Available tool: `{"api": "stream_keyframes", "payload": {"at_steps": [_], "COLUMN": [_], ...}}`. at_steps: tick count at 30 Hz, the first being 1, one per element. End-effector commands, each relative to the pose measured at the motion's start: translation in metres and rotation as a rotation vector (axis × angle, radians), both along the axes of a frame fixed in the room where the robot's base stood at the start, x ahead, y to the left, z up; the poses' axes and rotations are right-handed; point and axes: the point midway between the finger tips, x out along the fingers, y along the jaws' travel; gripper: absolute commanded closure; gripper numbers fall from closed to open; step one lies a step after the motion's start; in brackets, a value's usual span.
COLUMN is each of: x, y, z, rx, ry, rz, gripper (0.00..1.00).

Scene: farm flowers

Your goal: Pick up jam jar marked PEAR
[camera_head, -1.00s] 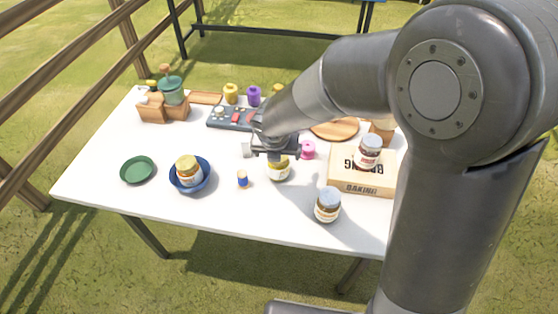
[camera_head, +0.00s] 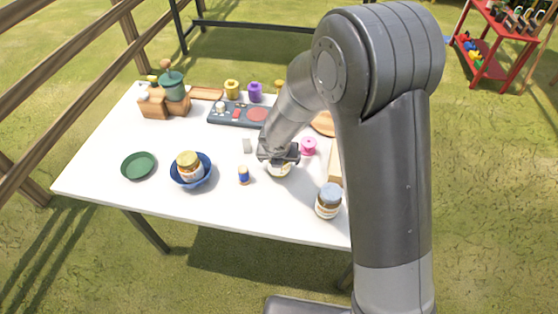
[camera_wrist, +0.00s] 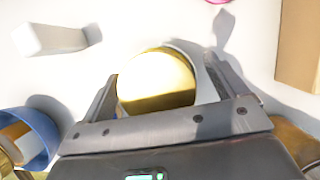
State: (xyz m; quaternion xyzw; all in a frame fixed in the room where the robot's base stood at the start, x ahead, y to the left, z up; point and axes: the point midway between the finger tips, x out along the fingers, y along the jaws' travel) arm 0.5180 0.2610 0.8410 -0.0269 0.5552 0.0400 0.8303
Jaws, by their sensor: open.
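A jar (camera_head: 279,171) with a gold-yellow lid stands on the white table under my gripper (camera_head: 279,155). In the wrist view its lid (camera_wrist: 156,82) lies between the two open fingers (camera_wrist: 162,76), with a gap still visible on the right. A second yellow-lidded jar (camera_head: 188,163) sits in the blue bowl (camera_head: 205,172). A third jar (camera_head: 328,201) with a grey lid stands at the front right. No label is readable, so I cannot tell which jar says PEAR.
A small blue-and-tan item (camera_head: 243,175) stands left of the gripper, a pink spool (camera_head: 309,146) to its right. A grey block (camera_head: 247,146) lies behind. A wooden box (camera_head: 335,165) is mostly hidden by my arm. A green plate (camera_head: 138,166) lies at the left.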

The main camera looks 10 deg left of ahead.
Motion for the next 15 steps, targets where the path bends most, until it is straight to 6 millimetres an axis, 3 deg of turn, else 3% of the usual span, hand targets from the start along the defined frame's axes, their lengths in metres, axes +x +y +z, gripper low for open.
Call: {"api": "stream_keyframes", "payload": {"at_steps": [9,15], "x": [0.002,0.0019], "y": [0.0001,0.0], "z": [-0.0041,-0.0041], "rx": [0.0,0.0], "ry": [-0.001,-0.001], "rz": [0.0,0.0], "gripper": [0.1,0.26]}}
